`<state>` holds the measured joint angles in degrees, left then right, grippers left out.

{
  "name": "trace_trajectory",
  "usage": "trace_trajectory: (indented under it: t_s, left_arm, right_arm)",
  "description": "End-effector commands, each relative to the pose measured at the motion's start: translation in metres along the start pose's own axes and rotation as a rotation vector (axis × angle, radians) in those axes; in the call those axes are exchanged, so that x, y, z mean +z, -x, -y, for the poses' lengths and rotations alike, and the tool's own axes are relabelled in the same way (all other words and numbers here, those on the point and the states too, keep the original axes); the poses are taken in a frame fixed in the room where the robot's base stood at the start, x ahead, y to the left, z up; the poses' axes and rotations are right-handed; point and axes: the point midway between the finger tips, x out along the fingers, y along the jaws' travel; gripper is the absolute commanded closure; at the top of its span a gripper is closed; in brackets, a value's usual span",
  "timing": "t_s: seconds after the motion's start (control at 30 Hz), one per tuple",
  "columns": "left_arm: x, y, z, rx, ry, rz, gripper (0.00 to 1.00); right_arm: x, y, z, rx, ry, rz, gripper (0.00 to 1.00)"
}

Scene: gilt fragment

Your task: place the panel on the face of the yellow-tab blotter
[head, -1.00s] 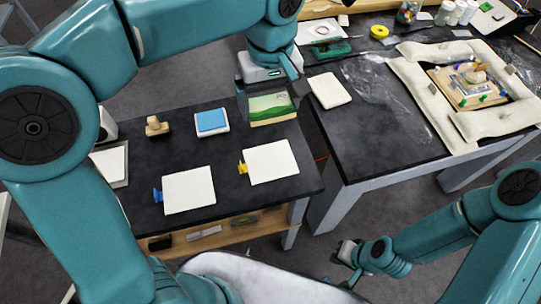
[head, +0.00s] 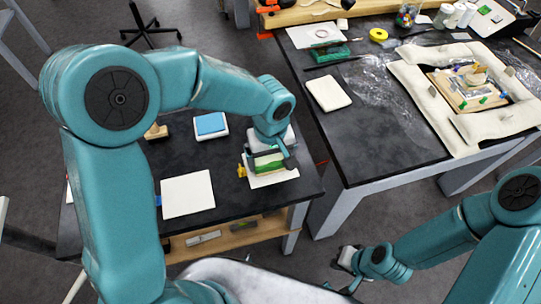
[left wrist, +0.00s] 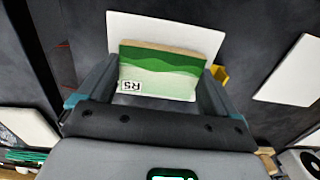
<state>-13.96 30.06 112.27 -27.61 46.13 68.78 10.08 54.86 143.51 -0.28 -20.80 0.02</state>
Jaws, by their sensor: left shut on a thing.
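The panel (head: 268,162), green and cream with a small "R5" label, is held in my left gripper (head: 269,158). In the left wrist view the panel (left wrist: 160,72) sits between the two fingers (left wrist: 158,84). The yellow-tab blotter (head: 272,181) is a white square directly under the panel, partly hidden by it and my gripper; its yellow tab (head: 241,171) shows at its left. The blotter's white face (left wrist: 165,27) also shows behind the panel in the left wrist view. I cannot tell if panel and blotter touch. My right gripper (head: 346,260) is away from the tables; its fingers are unclear.
A white blotter with a blue tab (head: 187,195) lies to the left. Behind are a blue pad (head: 210,123) and a wooden stamp (head: 155,132). The right-hand table holds a white pad (head: 328,93) and a sandbag-ringed wooden board (head: 466,102).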

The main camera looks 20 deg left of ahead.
Motion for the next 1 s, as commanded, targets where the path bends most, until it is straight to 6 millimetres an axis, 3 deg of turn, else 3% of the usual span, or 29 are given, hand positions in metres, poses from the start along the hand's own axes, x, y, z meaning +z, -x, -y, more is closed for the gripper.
trace_trajectory:
  t_s: [0.37, 0.4, 0.43, 0.77, 1.0]
  left_arm:
    - [0.000, -0.005, 0.000, 0.000, -0.001, -0.001, 0.42]
    - [0.000, -0.005, 0.000, 0.000, -0.001, -0.001, 0.04]
    - [0.000, -0.004, 0.000, 0.000, -0.001, -0.001, 0.00]
    - [-0.001, 0.004, 0.000, 0.002, 0.000, -0.002, 0.00]
    - [-0.001, 0.056, -0.001, 0.005, -0.001, -0.005, 0.00]
  right_arm:
    - [0.000, -0.004, -0.002, 0.000, 0.000, 0.000, 1.00]
    - [0.000, -0.004, -0.002, 0.000, 0.000, 0.000, 1.00]
    - [0.000, -0.004, -0.001, 0.000, 0.000, 0.000, 1.00]
    - [0.000, 0.001, 0.001, 0.000, 0.000, 0.000, 1.00]
    - [0.000, 0.001, 0.000, 0.000, 0.000, 0.000, 1.00]
